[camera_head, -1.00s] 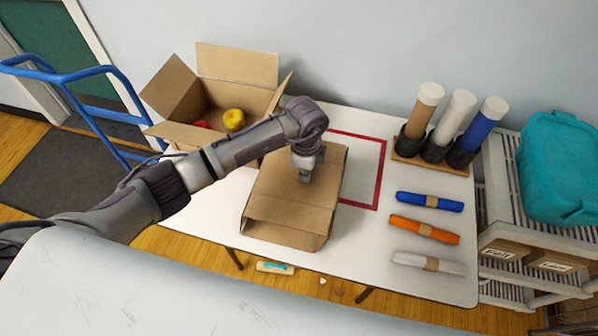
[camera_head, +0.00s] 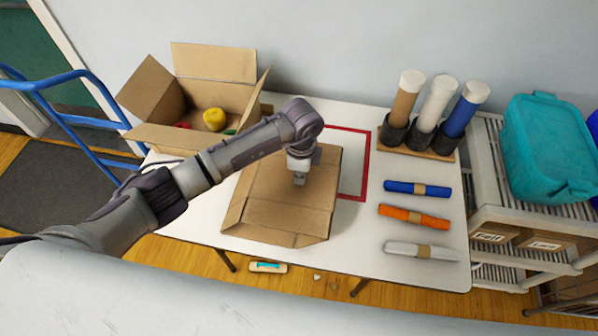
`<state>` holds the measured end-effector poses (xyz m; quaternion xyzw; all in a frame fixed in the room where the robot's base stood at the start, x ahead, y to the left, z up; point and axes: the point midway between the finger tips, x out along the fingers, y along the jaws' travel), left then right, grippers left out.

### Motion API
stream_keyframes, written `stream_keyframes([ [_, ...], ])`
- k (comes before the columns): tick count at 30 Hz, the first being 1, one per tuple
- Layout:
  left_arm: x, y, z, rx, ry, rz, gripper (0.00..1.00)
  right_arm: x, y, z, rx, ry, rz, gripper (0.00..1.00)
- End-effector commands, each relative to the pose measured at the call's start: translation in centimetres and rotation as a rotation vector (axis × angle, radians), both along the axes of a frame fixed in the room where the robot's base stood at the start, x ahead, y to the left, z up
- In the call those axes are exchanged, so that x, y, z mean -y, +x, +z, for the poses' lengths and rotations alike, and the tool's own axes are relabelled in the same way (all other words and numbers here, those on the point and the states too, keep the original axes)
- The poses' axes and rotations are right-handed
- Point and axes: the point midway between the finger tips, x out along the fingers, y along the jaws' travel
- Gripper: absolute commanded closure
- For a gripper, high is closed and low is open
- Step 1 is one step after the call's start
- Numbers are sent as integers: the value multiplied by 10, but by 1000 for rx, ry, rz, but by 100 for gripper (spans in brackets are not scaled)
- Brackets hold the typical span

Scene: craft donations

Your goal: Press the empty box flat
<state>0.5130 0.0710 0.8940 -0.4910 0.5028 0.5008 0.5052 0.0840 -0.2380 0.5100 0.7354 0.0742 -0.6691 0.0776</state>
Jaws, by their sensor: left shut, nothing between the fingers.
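The empty cardboard box (camera_head: 272,207) lies on the white table (camera_head: 400,268), near its front edge. It looks low and nearly flat, with its front end no longer showing an opening. My left gripper (camera_head: 299,180) is shut and points down onto the upper face of the box, right of its middle. Its fingertips appear to touch the cardboard. Part of the box's back edge is hidden by my left arm. My right gripper is not in view.
An open cardboard box (camera_head: 207,95) with yellow and red items stands at the back left. A red outlined rectangle (camera_head: 364,165) lies behind the pressed box. Rolls in blue (camera_head: 417,188), orange (camera_head: 413,216) and white (camera_head: 421,250) lie at the right, before upright tubes (camera_head: 437,105).

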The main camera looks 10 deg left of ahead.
Motion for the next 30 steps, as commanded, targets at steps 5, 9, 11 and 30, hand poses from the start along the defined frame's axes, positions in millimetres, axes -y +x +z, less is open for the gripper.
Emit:
stream_keyframes([
  [5, -1, 1, 0, 3, 1, 3, 100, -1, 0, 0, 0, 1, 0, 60],
  [9, 0, 2, 3, 6, -3, 2, 100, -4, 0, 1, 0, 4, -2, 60],
  [11, -2, 2, 4, 6, -4, 2, 100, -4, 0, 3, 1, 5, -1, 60],
  [30, -3, 3, 1, 9, -8, 0, 100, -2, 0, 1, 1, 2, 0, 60],
])
